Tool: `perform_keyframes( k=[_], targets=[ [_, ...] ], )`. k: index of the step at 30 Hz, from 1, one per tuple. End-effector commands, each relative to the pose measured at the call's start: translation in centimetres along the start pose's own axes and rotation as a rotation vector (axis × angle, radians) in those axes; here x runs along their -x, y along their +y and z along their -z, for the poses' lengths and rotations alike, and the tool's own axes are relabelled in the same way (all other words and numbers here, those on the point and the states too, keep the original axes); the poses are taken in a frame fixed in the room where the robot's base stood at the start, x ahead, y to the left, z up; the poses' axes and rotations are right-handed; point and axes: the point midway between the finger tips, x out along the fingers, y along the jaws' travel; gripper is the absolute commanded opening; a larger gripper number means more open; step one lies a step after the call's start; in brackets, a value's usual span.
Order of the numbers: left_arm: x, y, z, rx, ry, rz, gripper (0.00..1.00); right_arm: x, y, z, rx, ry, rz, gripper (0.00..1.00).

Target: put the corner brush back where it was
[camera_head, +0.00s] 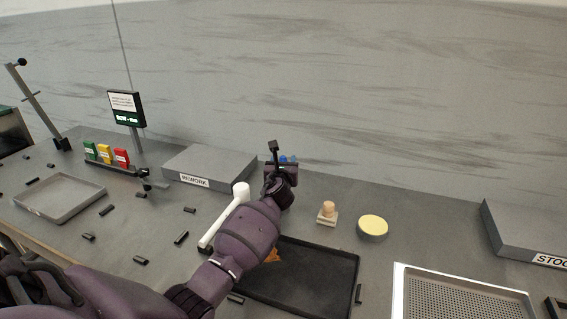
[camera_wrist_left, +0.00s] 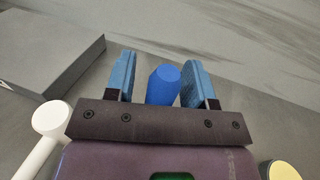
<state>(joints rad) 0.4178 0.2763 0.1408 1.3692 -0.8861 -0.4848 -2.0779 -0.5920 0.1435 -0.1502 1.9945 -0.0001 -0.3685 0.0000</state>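My left gripper (camera_head: 287,160) is beyond the black tray, right of the REWORK block. In the left wrist view its two blue fingers (camera_wrist_left: 163,80) stand apart. A blue rounded piece (camera_wrist_left: 163,86), perhaps the corner brush's handle, is between them. A gap shows at its left side; on the right it looks close to the finger, and I cannot tell if they touch. Its lower part is hidden by the gripper. No bristles show, so I cannot be sure which tool it is. My right gripper is not in view.
A white-headed tool (camera_head: 240,192) lies left of my forearm. A wooden-knobbed piece (camera_head: 327,212) and a yellow-topped round piece (camera_head: 373,225) stand to the right. The black tray (camera_head: 330,275), REWORK block (camera_head: 215,165), grey tray (camera_head: 60,197) and perforated tray (camera_head: 460,295) surround my arm. Small black pieces are scattered leftward.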

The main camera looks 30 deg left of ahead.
Motion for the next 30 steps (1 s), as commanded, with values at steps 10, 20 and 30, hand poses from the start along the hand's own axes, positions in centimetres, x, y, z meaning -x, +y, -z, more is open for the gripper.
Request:
perform_keyframes(
  k=[10, 20, 30],
  targets=[
    [0.3, 0.0, -0.3, 0.000, 0.000, 0.000, 0.49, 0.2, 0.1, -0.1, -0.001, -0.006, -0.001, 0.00],
    [5.6, 0.0, -0.4, 0.000, 0.000, 0.001, 0.49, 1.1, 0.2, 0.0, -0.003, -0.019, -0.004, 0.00],
    [10.9, 0.0, -0.2, 0.001, 0.001, 0.001, 0.49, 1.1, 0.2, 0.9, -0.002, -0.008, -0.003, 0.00]
  ],
)
